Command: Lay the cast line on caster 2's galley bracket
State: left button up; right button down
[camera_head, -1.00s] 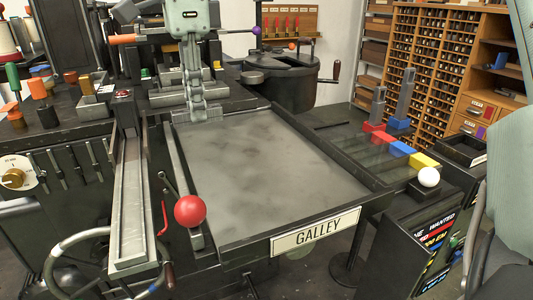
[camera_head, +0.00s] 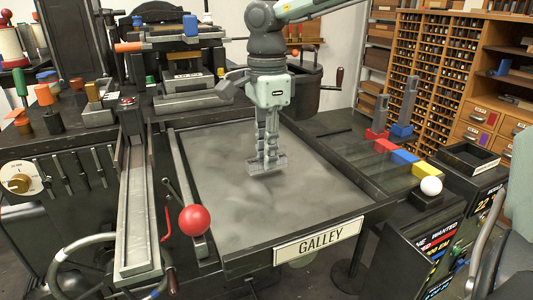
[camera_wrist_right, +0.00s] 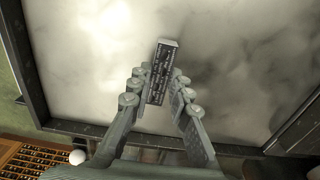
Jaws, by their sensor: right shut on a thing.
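My right gripper (camera_head: 267,150) points down over the middle of the galley tray (camera_head: 225,205). It is shut on a small grey metal bar with ridged marks, the cast line (camera_head: 268,167). The wrist view shows the cast line (camera_wrist_right: 162,68) between the two fingers of the right gripper (camera_wrist_right: 156,90), one end sticking out beyond them. The bar seems to hang above the pale grey tray floor; the exact gap is unclear. No bracket marked with a 2 is readable. My left gripper is not in view.
Right of the tray, a dark shelf carries red (camera_head: 386,146), blue (camera_head: 404,157) and yellow (camera_head: 425,170) blocks, with grey uprights behind. A white ball (camera_head: 431,186) and a red ball knob (camera_head: 194,220) stand near the front. The tray floor is otherwise clear.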

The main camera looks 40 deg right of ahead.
jog(key=shift+f, duration=0.4)
jog(key=shift+f, duration=0.1)
